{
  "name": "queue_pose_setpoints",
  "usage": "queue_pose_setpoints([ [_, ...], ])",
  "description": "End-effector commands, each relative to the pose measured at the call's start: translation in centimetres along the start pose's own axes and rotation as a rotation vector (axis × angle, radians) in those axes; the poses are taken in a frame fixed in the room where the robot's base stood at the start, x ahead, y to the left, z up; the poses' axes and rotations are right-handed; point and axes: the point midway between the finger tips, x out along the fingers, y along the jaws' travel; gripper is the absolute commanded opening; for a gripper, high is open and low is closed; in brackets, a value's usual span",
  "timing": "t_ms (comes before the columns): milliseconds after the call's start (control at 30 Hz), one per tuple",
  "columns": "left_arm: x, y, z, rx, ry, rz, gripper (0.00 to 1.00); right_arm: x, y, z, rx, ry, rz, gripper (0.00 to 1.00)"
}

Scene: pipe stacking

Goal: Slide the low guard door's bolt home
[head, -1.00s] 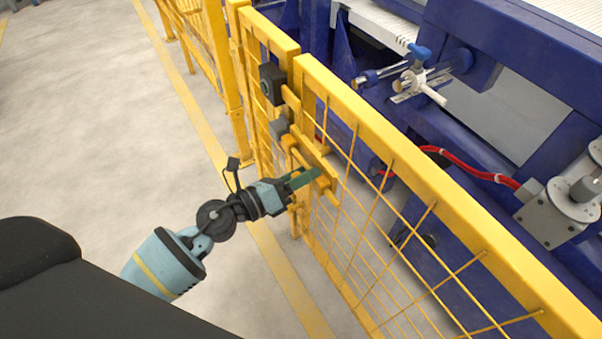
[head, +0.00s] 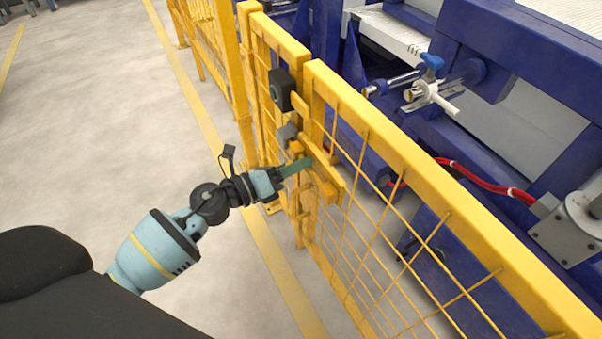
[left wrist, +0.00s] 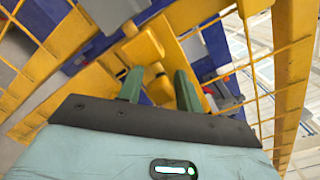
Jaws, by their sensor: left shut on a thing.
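The low guard door (head: 440,218) is a yellow mesh panel, and its top rail runs from the centre to the lower right in the head view. A yellow bolt assembly (head: 333,187) is on its outer face near the post end. My left gripper (head: 302,166) has green fingers and is shut on the bolt's handle. In the left wrist view the yellow handle (left wrist: 156,85) shows between the two fingers (left wrist: 158,92). The fingers partly hide the bolt in the head view, so I cannot tell how far its tip reaches. My right gripper is not in view.
A dark latch box (head: 281,90) and a grey block (head: 287,134) sit by the door's post end. Yellow fence (head: 243,80) continues at the back left. Blue machinery (head: 490,70) with a red hose (head: 475,180) stands behind the door. The floor (head: 90,120) at left is clear.

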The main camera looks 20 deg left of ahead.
Motion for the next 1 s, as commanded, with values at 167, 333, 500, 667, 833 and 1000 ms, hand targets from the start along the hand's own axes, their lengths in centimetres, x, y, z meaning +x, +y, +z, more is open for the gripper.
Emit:
queue_pose_setpoints([
  [167, 0.0, 0.1, 0.8, 0.021, -0.012, 0.005, 0.00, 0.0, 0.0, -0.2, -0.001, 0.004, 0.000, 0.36],
  [333, 0.0, 0.1, 0.8, 0.017, -0.013, 0.004, 0.47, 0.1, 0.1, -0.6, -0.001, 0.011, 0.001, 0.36],
  [500, -0.1, 0.0, 0.5, 0.012, -0.009, 0.004, 0.47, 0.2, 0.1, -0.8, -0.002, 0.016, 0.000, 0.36],
  [667, -1.1, 0.1, 0.4, 0.011, -0.008, 0.005, 0.47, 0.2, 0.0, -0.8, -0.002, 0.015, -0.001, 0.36],
  [833, -3.7, 0.2, 0.4, 0.011, -0.008, 0.007, 0.47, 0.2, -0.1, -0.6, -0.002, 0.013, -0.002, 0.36],
  [1000, -6.2, 0.1, 0.5, 0.012, -0.009, 0.006, 0.47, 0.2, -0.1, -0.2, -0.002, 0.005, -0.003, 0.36],
])
